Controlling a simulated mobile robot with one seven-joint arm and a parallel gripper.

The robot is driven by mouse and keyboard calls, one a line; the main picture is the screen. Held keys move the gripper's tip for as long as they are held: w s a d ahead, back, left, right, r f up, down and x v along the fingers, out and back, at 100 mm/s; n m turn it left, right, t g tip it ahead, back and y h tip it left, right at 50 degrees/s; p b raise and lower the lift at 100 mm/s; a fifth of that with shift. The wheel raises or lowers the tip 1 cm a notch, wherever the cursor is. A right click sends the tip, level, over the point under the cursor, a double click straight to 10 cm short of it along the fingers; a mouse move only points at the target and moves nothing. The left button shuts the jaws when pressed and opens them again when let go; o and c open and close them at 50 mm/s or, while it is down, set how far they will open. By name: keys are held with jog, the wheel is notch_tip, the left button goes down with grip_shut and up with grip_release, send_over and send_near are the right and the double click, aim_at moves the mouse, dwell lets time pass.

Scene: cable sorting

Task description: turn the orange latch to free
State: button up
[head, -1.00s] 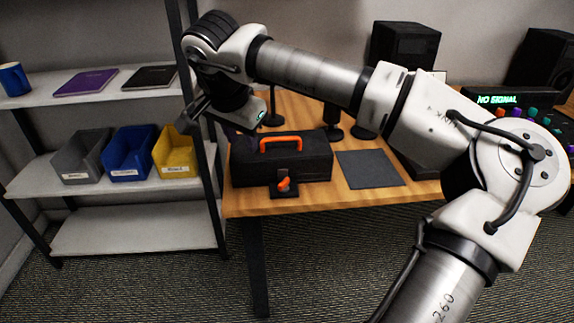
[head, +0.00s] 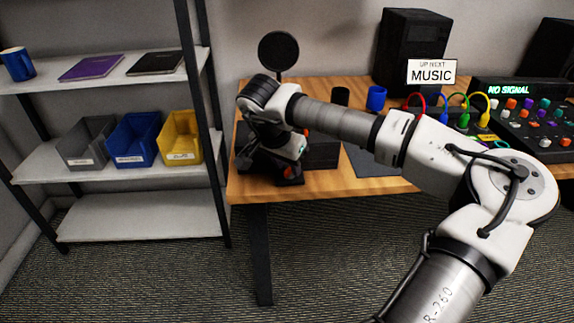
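The black case (head: 322,152) sits at the left end of the wooden table, mostly hidden behind my arm's end. A small part of the orange latch (head: 290,171) shows at the case's front, just below my wrist.
A shelf rack (head: 140,215) stands to the left, with grey, blue and yellow bins (head: 181,140). A dark mat (head: 372,162) lies right of the case. A blue cup (head: 376,98), coloured cables (head: 443,112) and a mixer (head: 535,125) are farther right. A round black screen (head: 279,50) stands behind.

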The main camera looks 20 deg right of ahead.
jog(key=shift+d+f, duration=0.1)
jog(key=shift+f, duration=0.15)
grip_shut()
jog(key=shift+w, duration=0.1)
jog(key=m+g+b, duration=0.1)
jog(key=m, duration=0.2)
jog(key=shift+w+m+h, duration=0.15)
jog(key=shift+m+h, duration=0.15)
jog(key=shift+h, duration=0.1)
jog(key=shift+w+m+g, duration=0.15)
jog(key=shift+m+g, duration=0.65)
jog(key=shift+m, duration=1.1)
jog(key=shift+p, duration=0.3)
